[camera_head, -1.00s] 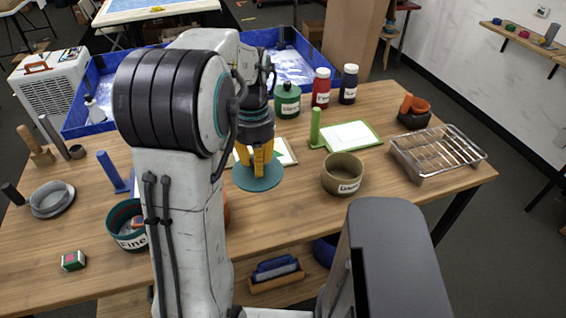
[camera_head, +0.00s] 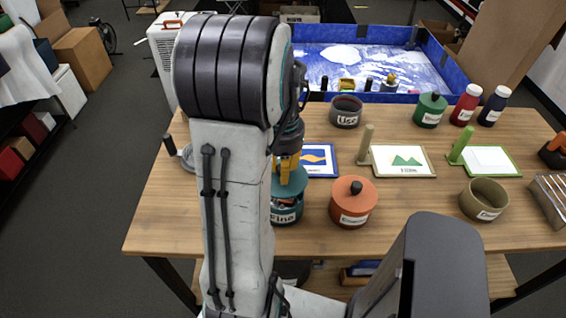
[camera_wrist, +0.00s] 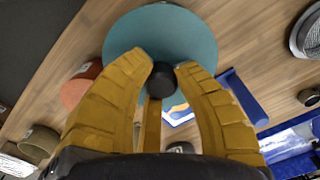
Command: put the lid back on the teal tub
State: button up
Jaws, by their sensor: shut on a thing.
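My gripper (camera_head: 288,172), with yellow fingers, is shut on the black knob (camera_wrist: 161,80) of a flat teal lid (camera_wrist: 165,32). In the head view the lid (camera_head: 289,184) is right at the top of the teal tub (camera_head: 287,214), which has a white label ending in "ine". My arm hides the left side of the lid and tub there. I cannot tell whether the lid touches the rim. In the wrist view the lid covers the tub from sight.
An orange lidded tub (camera_head: 353,206) stands close to the right. Behind are a blue-framed picture board (camera_head: 320,161), a green-picture board (camera_head: 402,160) and a dark red pot (camera_head: 346,112). An open olive tub (camera_head: 484,200) stands further right. The table front between the orange and olive tubs is clear.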

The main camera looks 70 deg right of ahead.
jog(key=shift+w+d, duration=0.35)
jog(key=shift+w, duration=0.05)
jog(key=shift+s+d+f, duration=0.1)
jog(key=shift+s+d, duration=0.05)
jog(key=shift+s, duration=0.1)
jog(key=shift+f+b, duration=0.3)
jog(key=shift+f, duration=0.05)
jog(key=shift+f+b, duration=2.35)
jog(key=shift+f, duration=0.45)
jog(key=shift+f, duration=0.15)
dwell(0.4)
jog(key=o, duration=1.5)
